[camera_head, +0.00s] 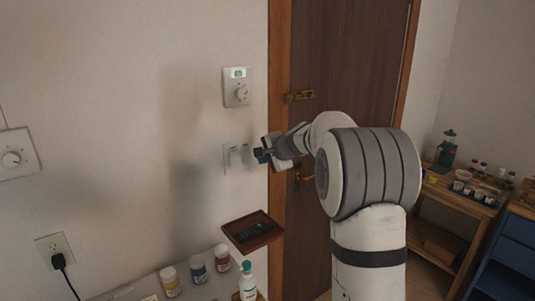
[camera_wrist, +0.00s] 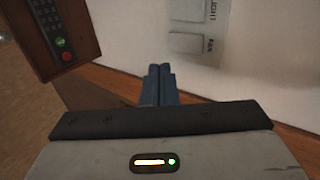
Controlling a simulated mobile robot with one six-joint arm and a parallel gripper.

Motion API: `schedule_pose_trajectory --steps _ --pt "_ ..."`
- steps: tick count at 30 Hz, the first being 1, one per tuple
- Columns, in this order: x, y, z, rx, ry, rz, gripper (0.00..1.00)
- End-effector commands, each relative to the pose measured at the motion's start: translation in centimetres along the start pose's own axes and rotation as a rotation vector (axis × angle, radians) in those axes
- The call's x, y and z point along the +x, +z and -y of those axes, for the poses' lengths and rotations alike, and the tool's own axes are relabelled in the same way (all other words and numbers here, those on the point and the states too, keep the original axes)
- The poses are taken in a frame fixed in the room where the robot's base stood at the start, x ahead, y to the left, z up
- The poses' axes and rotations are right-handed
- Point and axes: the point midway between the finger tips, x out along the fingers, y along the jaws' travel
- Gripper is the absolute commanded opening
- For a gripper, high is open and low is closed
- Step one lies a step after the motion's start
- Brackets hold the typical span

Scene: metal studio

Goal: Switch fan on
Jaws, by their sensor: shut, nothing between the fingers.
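A white switch plate (camera_head: 228,160) with two rockers is on the wall, left of the door frame. The wrist view shows it at the top right; the rocker beside the "FAN" label (camera_wrist: 187,43) is lower in the picture, and the one beside "LIGHT" (camera_wrist: 190,12) is cut by the top edge. My gripper (camera_head: 262,155) is close to the plate's right side. In the wrist view its blue fingers (camera_wrist: 159,72) are together and empty, left of and below the FAN rocker. I cannot tell whether they touch the wall. The rocker's tilt is unclear.
A thermostat-like dial plate (camera_head: 237,87) is above. A small wooden shelf with a remote (camera_head: 252,231) juts out below, also at the wrist view's left (camera_wrist: 62,40). Bottles (camera_head: 198,269) stand lower. A brown door (camera_head: 345,70) is at right.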

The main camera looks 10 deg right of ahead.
Motion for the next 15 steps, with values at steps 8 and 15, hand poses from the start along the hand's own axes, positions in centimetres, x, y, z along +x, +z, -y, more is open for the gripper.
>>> schedule_pose_trajectory --steps 8,15 --pt "5.2 0.1 1.0 -0.002 0.001 0.002 0.0" --pt "7.2 0.1 1.9 -0.001 0.0 0.002 0.0"
